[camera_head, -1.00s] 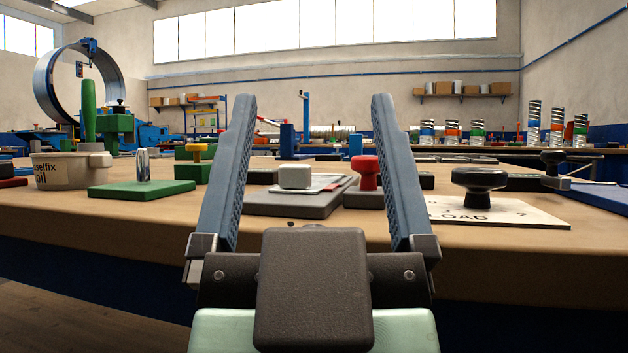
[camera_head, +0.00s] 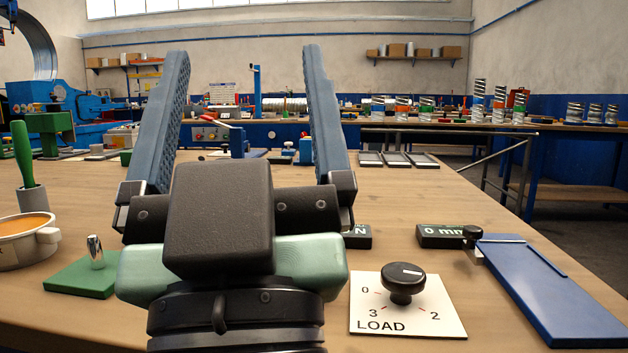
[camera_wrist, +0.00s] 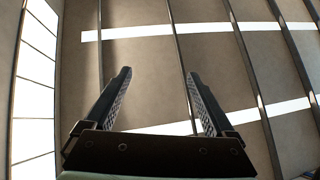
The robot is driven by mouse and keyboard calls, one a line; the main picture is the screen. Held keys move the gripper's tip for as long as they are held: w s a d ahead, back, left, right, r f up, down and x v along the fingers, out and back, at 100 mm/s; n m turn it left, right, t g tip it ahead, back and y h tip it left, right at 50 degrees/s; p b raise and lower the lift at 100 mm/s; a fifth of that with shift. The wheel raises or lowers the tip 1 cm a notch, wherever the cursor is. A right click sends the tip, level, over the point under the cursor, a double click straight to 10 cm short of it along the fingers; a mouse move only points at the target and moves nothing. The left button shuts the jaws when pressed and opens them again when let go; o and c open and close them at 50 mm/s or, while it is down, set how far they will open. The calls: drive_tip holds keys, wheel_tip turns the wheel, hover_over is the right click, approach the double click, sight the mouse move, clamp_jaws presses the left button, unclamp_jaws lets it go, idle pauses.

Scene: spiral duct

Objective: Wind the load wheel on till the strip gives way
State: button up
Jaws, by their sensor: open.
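The load wheel is a black knob (camera_head: 403,280) on a white plate (camera_head: 438,320) marked LOAD, with 0, 2 and 3 around it, at the lower right of the head view. My gripper (camera_head: 245,55) is open and empty, its two blue-grey fingers pointing up and away, left of the knob and apart from it. In the wrist view my gripper (camera_wrist: 155,85) faces only ceiling and windows. I cannot make out the strip for sure; a display reading 0 mm (camera_head: 445,233) stands behind the plate, and another ending in N (camera_head: 357,237) is partly hidden by my gripper.
A blue plate (camera_head: 555,300) with a small black knob (camera_head: 473,234) lies right of the dial. At left are a green block with a metal pin (camera_head: 85,277) and a pot (camera_head: 25,240) of orange-brown stuff.

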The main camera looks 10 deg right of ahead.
drive_tip(key=w+r+n+g+p, duration=0.2)
drive_tip(key=w+r+p, duration=0.2)
drive_tip(key=r+p, duration=0.3)
drive_tip(key=w+f+n+g+h+p, duration=0.25)
drive_tip(key=w+n+g+p, duration=0.4)
drive_tip(key=p, duration=0.65)
drive_tip(key=n+g+h+p, duration=0.5)
drive_tip(key=n+g+p, duration=0.95)
drive_tip(key=p, duration=1.55)
approach(403, 272)
drive_tip(key=shift+n+t+y, duration=0.25)
drive_tip(key=shift+n+t, duration=0.45)
drive_tip(key=shift+n, duration=0.1)
drive_tip(key=x, duration=0.5)
drive_tip(key=s+x, duration=0.1)
drive_tip(key=x, duration=0.2)
drive_tip(key=shift+d+f, duration=0.25)
drive_tip(key=shift+d, duration=0.15)
drive_tip(key=c, duration=1.4)
